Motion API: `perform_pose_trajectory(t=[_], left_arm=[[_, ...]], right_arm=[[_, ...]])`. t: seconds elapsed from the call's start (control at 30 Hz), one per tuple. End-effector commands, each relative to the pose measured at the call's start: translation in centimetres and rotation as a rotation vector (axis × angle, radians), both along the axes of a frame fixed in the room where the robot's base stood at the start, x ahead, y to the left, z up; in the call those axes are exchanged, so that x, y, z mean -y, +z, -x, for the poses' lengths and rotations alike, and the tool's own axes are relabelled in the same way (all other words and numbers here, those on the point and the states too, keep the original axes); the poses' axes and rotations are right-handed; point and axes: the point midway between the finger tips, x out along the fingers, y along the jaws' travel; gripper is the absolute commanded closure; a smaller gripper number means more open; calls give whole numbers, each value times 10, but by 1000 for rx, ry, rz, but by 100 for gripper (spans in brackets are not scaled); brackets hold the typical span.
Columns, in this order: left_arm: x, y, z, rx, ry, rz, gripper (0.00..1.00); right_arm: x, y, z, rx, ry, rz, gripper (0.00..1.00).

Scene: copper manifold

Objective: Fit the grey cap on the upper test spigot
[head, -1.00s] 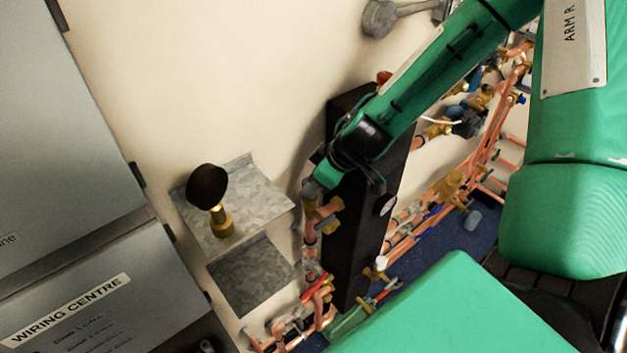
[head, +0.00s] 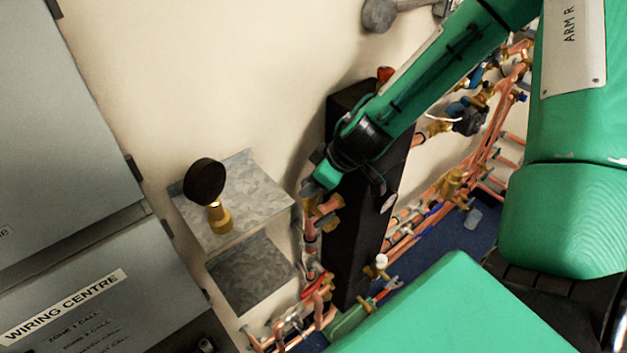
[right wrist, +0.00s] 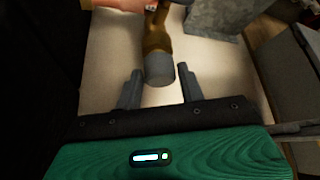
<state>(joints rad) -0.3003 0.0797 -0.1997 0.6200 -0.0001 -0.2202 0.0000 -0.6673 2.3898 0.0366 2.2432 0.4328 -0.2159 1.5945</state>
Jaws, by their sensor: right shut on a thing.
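The grey cap (right wrist: 159,70) shows in the right wrist view between the two fingers of my right gripper (right wrist: 160,88), which is shut on it. The cap lies in line with the end of a brass spigot (right wrist: 157,38). I cannot tell how far it sits over that end. In the head view my right gripper (head: 309,188) is beside the brass and copper fittings (head: 326,206), left of the black column. Its fingers and the cap are too small and hidden to make out there. My left gripper is not in view.
A round black gauge on a brass stem (head: 206,182) stands on a metal shelf (head: 262,190), left of the gripper. Grey wiring boxes (head: 80,290) fill the left side. Copper pipes and valves (head: 450,185) run along the wall at right. The cream wall above the shelf is clear.

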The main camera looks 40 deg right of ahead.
Motion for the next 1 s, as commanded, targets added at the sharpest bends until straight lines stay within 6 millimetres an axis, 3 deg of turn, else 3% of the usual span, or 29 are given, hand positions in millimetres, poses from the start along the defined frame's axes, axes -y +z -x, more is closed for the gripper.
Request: perform_pose_trajectory(t=[0.47,0.5,0.6,1.0], left_arm=[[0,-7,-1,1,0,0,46],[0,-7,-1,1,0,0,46],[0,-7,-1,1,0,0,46],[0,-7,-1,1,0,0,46]], right_arm=[[0,-8,0,0,-1,0,82],[0,-8,0,0,-1,0,57],[0,-7,0,0,-1,0,37],[0,-3,0,1,0,-1,35]])
